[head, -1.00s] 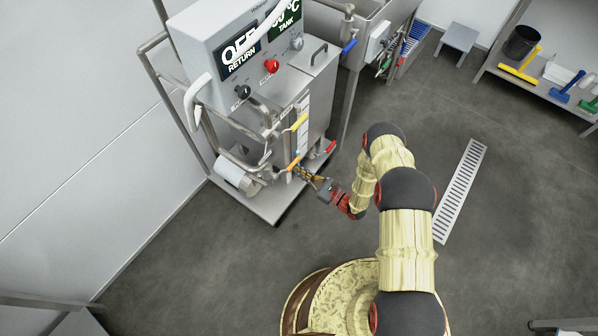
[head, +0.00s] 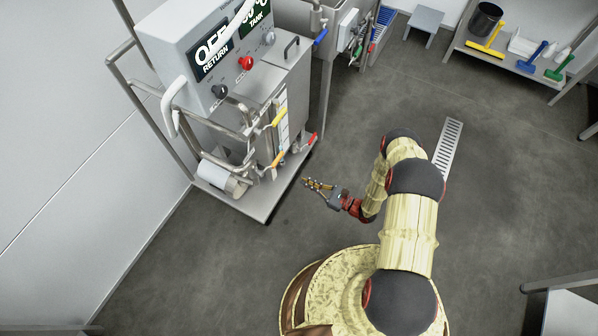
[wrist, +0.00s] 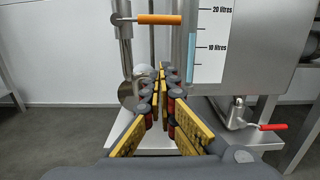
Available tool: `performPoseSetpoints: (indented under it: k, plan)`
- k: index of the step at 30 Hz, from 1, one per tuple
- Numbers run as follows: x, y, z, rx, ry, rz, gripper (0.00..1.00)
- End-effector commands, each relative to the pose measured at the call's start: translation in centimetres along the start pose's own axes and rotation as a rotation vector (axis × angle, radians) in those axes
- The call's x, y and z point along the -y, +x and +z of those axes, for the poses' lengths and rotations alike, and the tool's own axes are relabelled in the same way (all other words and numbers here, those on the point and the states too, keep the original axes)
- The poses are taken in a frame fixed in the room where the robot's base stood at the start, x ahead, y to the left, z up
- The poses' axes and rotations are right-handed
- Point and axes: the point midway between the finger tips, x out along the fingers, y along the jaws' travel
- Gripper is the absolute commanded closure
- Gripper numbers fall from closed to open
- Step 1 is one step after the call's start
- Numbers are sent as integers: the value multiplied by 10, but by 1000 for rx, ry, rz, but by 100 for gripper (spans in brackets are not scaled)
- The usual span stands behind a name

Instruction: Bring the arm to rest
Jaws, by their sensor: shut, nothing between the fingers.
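My gripper (head: 320,187) is shut and empty, held out over the floor to the right of the evaporator unit (head: 230,95). In the head view a strip of floor shows between the fingertips and the unit's base plate (head: 262,205). In the wrist view the fingers (wrist: 165,100) point at the unit, with its orange-handled valve (wrist: 158,19) above them and the red-handled valve (wrist: 272,127) to the right. The tank's level scale (wrist: 212,40) shows bluish liquid near the 10 litres mark. My arm is bent, with its elbow to the right of the gripper.
The unit's yellow handle (head: 279,117) and red handle (head: 312,138) stick out on its near side. A floor drain (head: 447,150) lies beyond my arm. A bench (head: 510,62) with a black bucket and brushes stands at the back right. Floor around my arm is clear.

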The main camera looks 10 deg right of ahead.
Motion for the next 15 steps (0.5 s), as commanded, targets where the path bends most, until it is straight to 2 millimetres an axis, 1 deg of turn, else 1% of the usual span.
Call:
performPoseSetpoints:
  k: [3,9,11,14,15]
  plan:
    - [0,-3,0,0,0,0,100]
    - [0,-3,0,0,4,1,100]
    - [-2,-3,-5,-18,16,7,100]
    - [-23,-5,-13,-51,47,74,100]
    - [-36,-7,-16,-65,65,105,100]
